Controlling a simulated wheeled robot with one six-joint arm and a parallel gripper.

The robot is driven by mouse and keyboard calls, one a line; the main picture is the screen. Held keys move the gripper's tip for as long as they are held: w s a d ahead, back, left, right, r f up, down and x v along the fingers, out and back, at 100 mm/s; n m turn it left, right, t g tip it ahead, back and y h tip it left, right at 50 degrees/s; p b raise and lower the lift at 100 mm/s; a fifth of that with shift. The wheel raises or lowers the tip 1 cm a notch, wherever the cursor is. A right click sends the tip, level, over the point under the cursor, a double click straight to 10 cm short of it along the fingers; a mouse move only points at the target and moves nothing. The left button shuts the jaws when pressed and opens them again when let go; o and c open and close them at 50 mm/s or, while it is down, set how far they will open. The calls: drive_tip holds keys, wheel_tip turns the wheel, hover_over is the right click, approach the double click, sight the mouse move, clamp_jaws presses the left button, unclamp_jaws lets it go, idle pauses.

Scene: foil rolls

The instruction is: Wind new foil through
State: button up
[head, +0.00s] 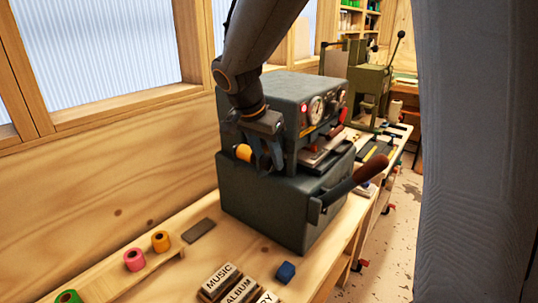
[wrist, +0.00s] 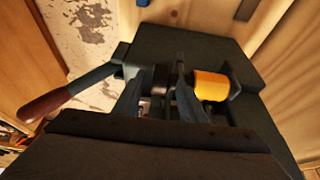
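The grey foil machine (head: 275,205) stands on the bench with gauges on its front and a lever with a brown handle (head: 361,178). An orange foil roll (head: 244,153) sits on the machine's side; it also shows in the wrist view (wrist: 210,86), just right of my fingers. My gripper (head: 266,158) is at that side, its fingers pointing down and spread apart. In the wrist view my gripper (wrist: 158,98) has a small dark, knob-like part (wrist: 160,78) between or behind its fingers; I cannot tell whether they touch it. No foil strip can be made out.
Pink (head: 135,260), orange (head: 160,241) and green (head: 68,297) rolls stand on a wooden ledge at lower left. Lettered blocks (head: 218,282) and a blue block (head: 285,272) lie before the machine. A green press (head: 368,85) stands behind. Windows and a wooden wall are at left.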

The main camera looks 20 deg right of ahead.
clamp_jaws()
drive_tip(key=shift+d+r+p, duration=0.1)
drive_tip(key=shift+p, duration=0.3)
drive_tip(key=shift+d+r+g+y+p, duration=0.1)
drive_tip(key=shift+g+y+p, duration=0.45)
drive_tip(key=shift+p, duration=0.25)
drive_tip(key=y+p, duration=0.1)
drive_tip(key=g+p, duration=0.1)
drive_tip(key=p, duration=0.1)
drive_tip(key=shift+w+d+y, duration=0.2)
drive_tip(key=shift+y, duration=0.15)
drive_tip(key=shift+w+d+f+g+y+p, duration=0.1)
drive_tip(key=shift+w+g+y+p, duration=0.05)
drive_tip(key=shift+g+y+p, duration=0.65)
drive_tip(key=shift+w+d+f+g+y+p, duration=0.1)
drive_tip(key=shift+g+y+p, duration=0.4)
drive_tip(key=shift+y, duration=0.5)
unclamp_jaws()
